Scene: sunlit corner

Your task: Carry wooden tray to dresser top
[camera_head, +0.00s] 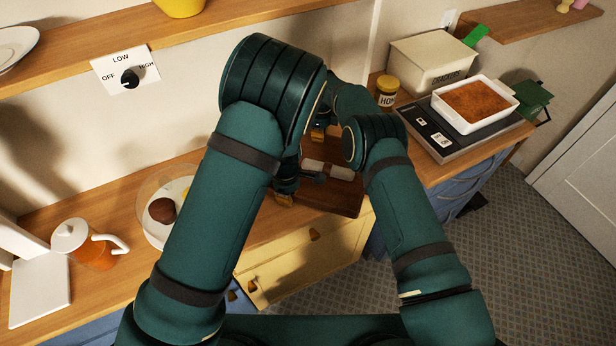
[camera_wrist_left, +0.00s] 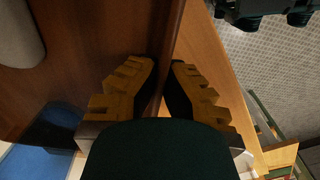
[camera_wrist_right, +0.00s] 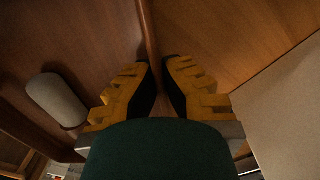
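The dark brown wooden tray (camera_head: 345,203) is over the wooden top above the yellow drawers, partly hidden by my arms. It also shows in the left wrist view (camera_wrist_left: 100,35) and the right wrist view (camera_wrist_right: 95,35). Two pale rounded items (camera_head: 342,173) lie in it. My left gripper (camera_head: 284,199) is at the tray's front-left part; in its wrist view the fingers (camera_wrist_left: 164,68) close around the rim. My right gripper (camera_head: 318,134) is at the wall side, its fingers (camera_wrist_right: 159,66) around the rim there. I cannot tell whether the tray touches the surface.
A honey jar (camera_head: 387,91), a crackers box (camera_head: 432,62) and a stove (camera_head: 450,135) with a white baking dish (camera_head: 476,103) stand right of the tray. A glass bowl (camera_head: 153,190) and a pitcher (camera_head: 92,247) are left. A shelf (camera_head: 115,38) runs above.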

